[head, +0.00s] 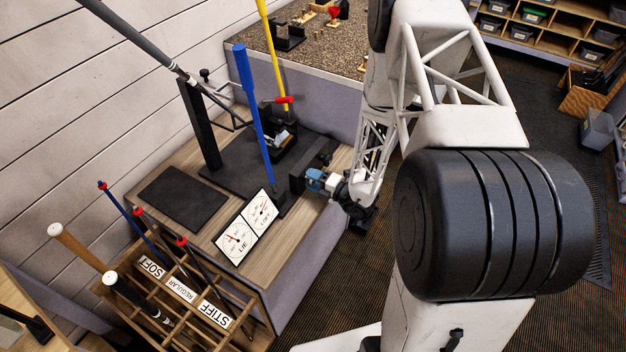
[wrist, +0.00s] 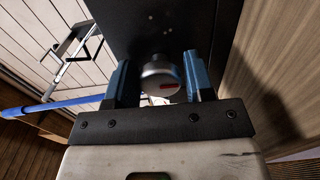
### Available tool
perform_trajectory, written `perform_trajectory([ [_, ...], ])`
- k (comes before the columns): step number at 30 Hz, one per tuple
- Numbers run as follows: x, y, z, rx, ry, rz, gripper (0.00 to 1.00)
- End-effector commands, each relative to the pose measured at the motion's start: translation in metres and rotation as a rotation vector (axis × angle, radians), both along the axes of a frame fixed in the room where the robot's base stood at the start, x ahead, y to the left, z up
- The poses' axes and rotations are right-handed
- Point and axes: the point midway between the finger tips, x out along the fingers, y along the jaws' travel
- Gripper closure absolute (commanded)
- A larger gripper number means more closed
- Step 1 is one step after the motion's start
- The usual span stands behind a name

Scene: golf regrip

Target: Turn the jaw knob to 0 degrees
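The two blue fingers of my gripper (wrist: 160,85) stand on either side of the knob, and the gripper looks open. A gap shows at the right finger; contact at the left finger is hard to judge. In the head view my gripper (head: 316,180) is at the bench's right edge, against a dark block, and the knob is hidden there.
White LIE and LOFT dials (head: 247,226) with red needles stand on the bench (head: 165,230). A blue club grip (head: 253,100) rises close to my gripper. A wooden club rack (head: 165,285) with SOFT, REGULAR and STIFF labels stands in front.

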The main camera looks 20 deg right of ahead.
Motion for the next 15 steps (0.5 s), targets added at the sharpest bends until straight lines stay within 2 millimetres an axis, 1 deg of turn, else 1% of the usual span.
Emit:
perform_trajectory([
  [1,0.0,0.0,0.0,0.0,0.0,0.0,0.59],
  [6,-0.0001,-0.0001,0.0,0.0,0.0,0.0,0.83],
  [15,-0.0001,-0.0001,0.0,-0.016,-0.016,0.0,0.83],
])
